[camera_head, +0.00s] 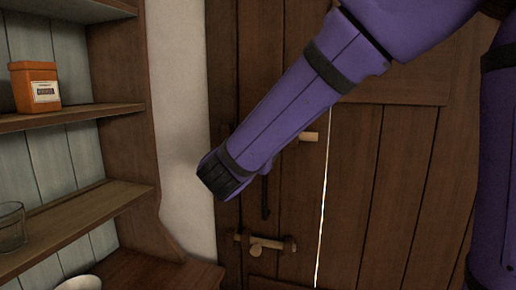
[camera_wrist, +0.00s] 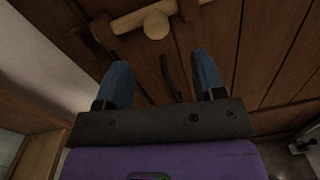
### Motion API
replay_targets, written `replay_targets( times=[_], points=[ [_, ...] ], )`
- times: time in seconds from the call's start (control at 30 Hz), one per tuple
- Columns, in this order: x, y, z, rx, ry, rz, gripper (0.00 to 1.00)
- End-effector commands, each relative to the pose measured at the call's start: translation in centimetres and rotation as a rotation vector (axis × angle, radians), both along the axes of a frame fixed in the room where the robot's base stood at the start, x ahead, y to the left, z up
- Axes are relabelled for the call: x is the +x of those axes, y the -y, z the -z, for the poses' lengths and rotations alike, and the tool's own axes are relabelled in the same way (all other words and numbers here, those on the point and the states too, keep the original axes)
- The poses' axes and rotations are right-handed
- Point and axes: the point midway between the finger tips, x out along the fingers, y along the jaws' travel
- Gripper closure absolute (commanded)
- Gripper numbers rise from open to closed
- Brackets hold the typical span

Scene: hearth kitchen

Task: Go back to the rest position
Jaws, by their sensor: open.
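My gripper (camera_wrist: 161,68) shows in the wrist view with its two blue fingers spread apart and nothing between them. It faces a dark plank door (camera_head: 350,210). In the head view my purple arm reaches down and left across the door, and its fingers are hidden from that side. A dark handle (camera_head: 265,198) on the door is just beyond the end of my arm; it also shows between the fingers in the wrist view (camera_wrist: 170,76). I cannot tell how far the fingers are from it.
A wooden latch bar with a round knob (camera_head: 256,248) sits low on the door. A thin bright gap (camera_head: 323,190) runs down the door. Wooden shelves (camera_head: 75,210) at the left hold an orange container (camera_head: 35,88) and a glass (camera_head: 11,228). A white bowl (camera_head: 80,283) is below.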

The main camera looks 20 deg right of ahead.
Motion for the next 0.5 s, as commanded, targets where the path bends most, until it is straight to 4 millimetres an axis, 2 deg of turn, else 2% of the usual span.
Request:
replay_targets(
  times=[0.17, 0.27, 0.37, 0.5],
  points=[
    [-0.1, 0.2, 0.0, 0.007, 0.001, 0.004, 0.37],
    [-0.8, 1.7, 0.0, 0.064, -0.001, 0.046, 0.37],
    [-2.6, 4.8, 0.1, 0.204, 0.004, 0.145, 0.37],
    [-7.0, 9.8, 1.1, 0.505, 0.036, 0.345, 0.37]
  ],
)
